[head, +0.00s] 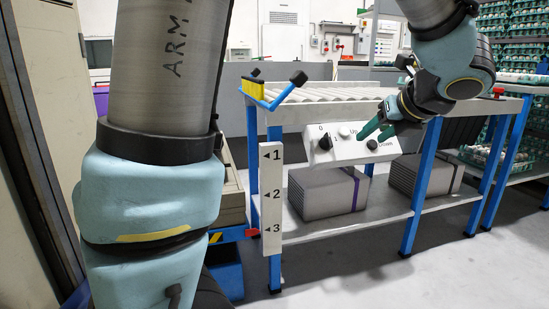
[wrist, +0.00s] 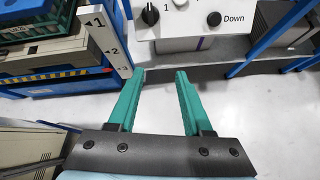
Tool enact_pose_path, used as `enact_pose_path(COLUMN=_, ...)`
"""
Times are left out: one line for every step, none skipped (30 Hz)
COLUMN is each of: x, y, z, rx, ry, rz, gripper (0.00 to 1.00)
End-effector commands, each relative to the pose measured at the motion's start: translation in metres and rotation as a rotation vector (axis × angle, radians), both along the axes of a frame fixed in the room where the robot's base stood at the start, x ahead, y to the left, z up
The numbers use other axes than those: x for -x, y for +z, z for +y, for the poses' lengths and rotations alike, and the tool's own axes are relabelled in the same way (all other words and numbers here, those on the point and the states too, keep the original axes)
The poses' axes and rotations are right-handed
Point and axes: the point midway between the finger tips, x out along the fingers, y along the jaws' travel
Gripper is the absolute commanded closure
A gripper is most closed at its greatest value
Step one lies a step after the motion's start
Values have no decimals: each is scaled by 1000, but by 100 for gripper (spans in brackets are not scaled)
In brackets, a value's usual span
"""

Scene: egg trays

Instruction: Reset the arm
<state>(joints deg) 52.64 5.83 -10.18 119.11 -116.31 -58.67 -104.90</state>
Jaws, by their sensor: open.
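My gripper (head: 370,131) is in front of the white control panel (head: 350,151) in the head view, its green fingers pointing left across it. In the wrist view my gripper (wrist: 160,78) is open, with two green fingers apart and nothing between them. The panel also shows at the top of the wrist view (wrist: 190,22), beyond the fingertips, with a black knob (wrist: 150,14) and a button marked Down (wrist: 214,19). I see no contact between the fingers and the panel. My arm crosses the left and upper right of the head view.
A roller conveyor (head: 345,93) on a blue frame stands behind the panel, with grey boxes (head: 322,193) on its lower shelf. A post marked 1, 2, 3 (head: 271,200) stands at left. Egg racks (head: 515,40) are at right. Stacked crates (wrist: 50,60) show left in the wrist view.

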Motion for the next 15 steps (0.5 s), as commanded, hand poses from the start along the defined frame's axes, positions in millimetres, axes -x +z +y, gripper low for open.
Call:
enact_pose_path(x=-7, y=1, z=3, rx=-25, ry=-30, rz=-9, gripper=50)
enact_pose_path(x=-12, y=2, z=4, rx=-38, ry=-51, rz=-15, gripper=50)
enact_pose_path(x=-18, y=3, z=5, rx=-62, ry=-82, rz=-24, gripper=50)
enact_pose_path(x=-22, y=3, z=6, rx=-82, ry=-109, rz=-30, gripper=50)
enact_pose_path(x=-27, y=4, z=7, rx=-101, ry=-134, rz=-37, gripper=50)
enact_pose_path(x=-34, y=5, z=9, rx=-133, ry=-175, rz=-47, gripper=50)
enact_pose_path(x=-39, y=5, z=10, rx=-159, ry=-208, rz=-55, gripper=50)
enact_pose_path(x=-45, y=6, z=12, rx=-190, ry=-243, rz=-62, gripper=50)
enact_pose_path(x=-52, y=7, z=14, rx=-230, ry=-292, rz=-72, gripper=50)
enact_pose_path(x=-57, y=7, z=16, rx=-263, ry=-331, rz=-78, gripper=50)
enact_pose_path(x=-62, y=7, z=18, rx=-299, ry=-373, rz=-86, gripper=50)
enact_pose_path(x=-69, y=7, z=21, rx=-353, ry=-432, rz=-95, gripper=50)
enact_pose_path(x=-74, y=6, z=23, rx=-397, ry=-482, rz=-101, gripper=50)
enact_pose_path(x=-80, y=5, z=27, rx=-448, ry=-534, rz=-106, gripper=50)
enact_pose_path(x=-87, y=3, z=32, rx=-522, ry=-613, rz=-111, gripper=50)
